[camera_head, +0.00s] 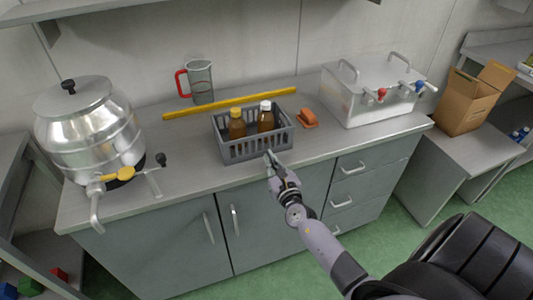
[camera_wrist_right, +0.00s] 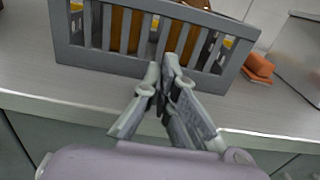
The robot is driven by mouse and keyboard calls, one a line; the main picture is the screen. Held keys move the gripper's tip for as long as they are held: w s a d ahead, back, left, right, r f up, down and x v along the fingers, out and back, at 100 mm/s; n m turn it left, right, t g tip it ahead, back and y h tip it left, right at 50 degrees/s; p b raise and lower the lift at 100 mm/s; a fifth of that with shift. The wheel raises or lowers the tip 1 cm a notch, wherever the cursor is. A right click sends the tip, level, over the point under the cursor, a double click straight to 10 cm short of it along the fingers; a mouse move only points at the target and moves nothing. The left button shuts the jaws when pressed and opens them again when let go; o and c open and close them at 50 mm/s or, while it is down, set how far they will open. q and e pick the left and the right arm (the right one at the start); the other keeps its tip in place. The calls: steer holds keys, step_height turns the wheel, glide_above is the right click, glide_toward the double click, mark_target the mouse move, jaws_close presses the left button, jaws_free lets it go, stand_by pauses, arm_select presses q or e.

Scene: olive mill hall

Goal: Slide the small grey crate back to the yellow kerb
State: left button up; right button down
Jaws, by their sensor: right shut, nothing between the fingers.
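The small grey crate (camera_head: 241,150) stands on the counter, with two brown bottles (camera_head: 265,119) in it, one with a white cap and one with a yellow cap. The yellow kerb (camera_head: 229,103) is a long bar lying behind the crate, with a narrow gap at the crate's back. My right gripper (camera_head: 269,157) is shut and empty at the crate's front side. In the right wrist view the fingertips (camera_wrist_right: 168,62) are at the slatted front wall (camera_wrist_right: 88,62); I cannot tell whether they touch it. My left gripper is not in view.
An orange object (camera_head: 307,119) lies right of the crate. A steel tank with taps (camera_head: 362,97) stands farther right, a measuring jug (camera_head: 201,82) behind the kerb, and a round steel urn (camera_head: 88,120) at the left. The counter's front edge is close to the crate.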

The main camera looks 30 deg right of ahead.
mark_target(264, 149)
steer(key=shift+x, duration=1.35)
steer(key=shift+b+x, duration=0.5)
steer(key=shift+x, duration=0.7)
steer(key=shift+w, duration=0.55)
steer(key=shift+s, duration=0.1)
